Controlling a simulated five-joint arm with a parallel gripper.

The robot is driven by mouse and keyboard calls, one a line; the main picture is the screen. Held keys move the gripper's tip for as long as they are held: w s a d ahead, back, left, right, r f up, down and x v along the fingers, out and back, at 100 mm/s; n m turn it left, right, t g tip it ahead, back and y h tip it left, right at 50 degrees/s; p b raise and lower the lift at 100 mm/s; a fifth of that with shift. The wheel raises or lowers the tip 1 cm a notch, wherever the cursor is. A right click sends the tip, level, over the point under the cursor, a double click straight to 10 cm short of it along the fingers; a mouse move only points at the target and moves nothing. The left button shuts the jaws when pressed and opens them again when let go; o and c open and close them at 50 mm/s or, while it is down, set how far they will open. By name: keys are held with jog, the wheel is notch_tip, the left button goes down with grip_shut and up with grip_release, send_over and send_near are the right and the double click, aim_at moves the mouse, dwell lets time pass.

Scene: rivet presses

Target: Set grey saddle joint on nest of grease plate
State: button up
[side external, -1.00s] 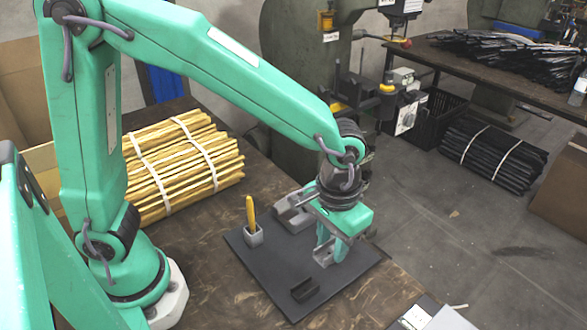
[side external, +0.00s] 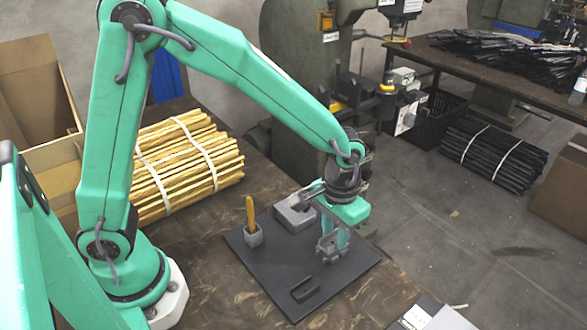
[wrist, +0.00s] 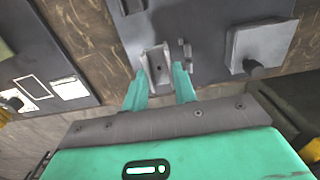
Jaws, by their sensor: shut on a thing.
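The grey saddle joint (wrist: 155,66) is a channel-like metal piece between my green fingertips in the wrist view. My gripper (wrist: 159,84) is shut on it. In the side view my gripper (side external: 335,248) is over the right part of the dark plate (side external: 345,275), which I take for the grease plate. Its fingers partly hide the joint there, and I cannot tell whether the joint touches the plate. A grey block with a recess (side external: 292,213) sits at the plate's back, left of my gripper. I cannot tell for certain which fixture is the nest.
A grey cup (side external: 253,236) with a yellow-handled tool stands at the plate's left. A black U-shaped channel (side external: 303,289) lies near the front. A small grey piece (wrist: 186,50) is close beside the joint. Bundled yellow sticks (side external: 185,165) lie behind; papers (side external: 440,318) lie front right.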

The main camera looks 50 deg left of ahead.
aim_at(335, 239)
jog(key=w+a+f, duration=0.2)
jog(key=w, duration=0.1)
jog(key=shift+a+f, duration=0.15)
jog(key=shift+a, duration=0.05)
jog(key=shift+f, duration=0.1)
jog(key=shift+s+f, duration=0.1)
jog(key=shift+f, duration=1.85)
